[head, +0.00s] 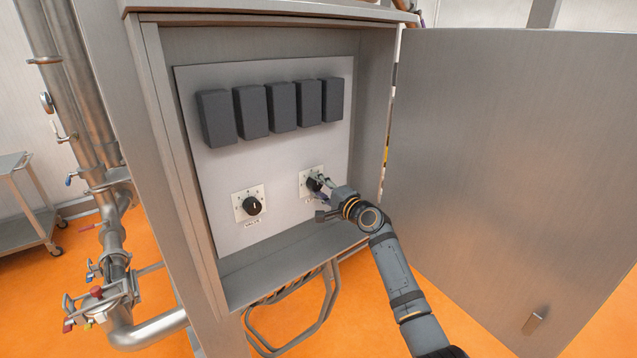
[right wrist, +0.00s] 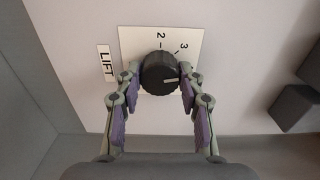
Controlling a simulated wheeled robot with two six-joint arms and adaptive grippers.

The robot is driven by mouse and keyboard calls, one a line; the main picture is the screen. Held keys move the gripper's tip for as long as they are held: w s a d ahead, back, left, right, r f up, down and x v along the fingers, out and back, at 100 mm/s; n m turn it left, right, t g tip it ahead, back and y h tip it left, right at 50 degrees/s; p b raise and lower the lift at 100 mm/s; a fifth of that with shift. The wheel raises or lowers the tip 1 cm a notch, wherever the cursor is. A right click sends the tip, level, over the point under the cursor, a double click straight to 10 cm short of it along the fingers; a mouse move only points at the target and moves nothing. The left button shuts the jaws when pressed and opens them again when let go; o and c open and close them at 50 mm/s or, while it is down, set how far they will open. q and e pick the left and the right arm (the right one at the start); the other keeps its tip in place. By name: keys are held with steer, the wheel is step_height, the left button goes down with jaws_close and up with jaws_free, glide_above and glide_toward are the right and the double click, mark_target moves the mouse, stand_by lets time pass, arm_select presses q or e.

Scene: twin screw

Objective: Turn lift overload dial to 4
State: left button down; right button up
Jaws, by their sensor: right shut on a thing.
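The lift dial (right wrist: 157,68) is a round black knob on a pale square scale plate (right wrist: 132,40), beside a label reading LIFT (right wrist: 105,63). The numbers 2 and 3 show on the plate. The knob's white line points right in the right wrist view, clockwise past the 3; the marking there is hidden by a finger. My right gripper (right wrist: 160,78) is shut on the knob, one finger on each side. In the head view my right gripper (head: 317,184) covers much of this dial and its plate (head: 304,177). My left gripper is not in view.
A second dial (head: 253,205), labelled VALVE, sits left of the lift dial on the same panel. Several dark blocks (head: 283,106) line the panel above. The cabinet walls surround the panel, and its open door (head: 520,170) stands at the right.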

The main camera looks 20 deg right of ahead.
steer(key=shift+m+p, duration=0.45)
steer(key=shift+m, duration=0.65)
steer(key=shift+f, duration=0.1)
steer(key=o, duration=1.2)
steer(key=shift+s+d, duration=0.1)
steer(key=shift+s, duration=0.1)
steer(key=v, duration=1.1)
steer(key=shift+s+d, duration=0.1)
steer(key=shift+s, duration=0.25)
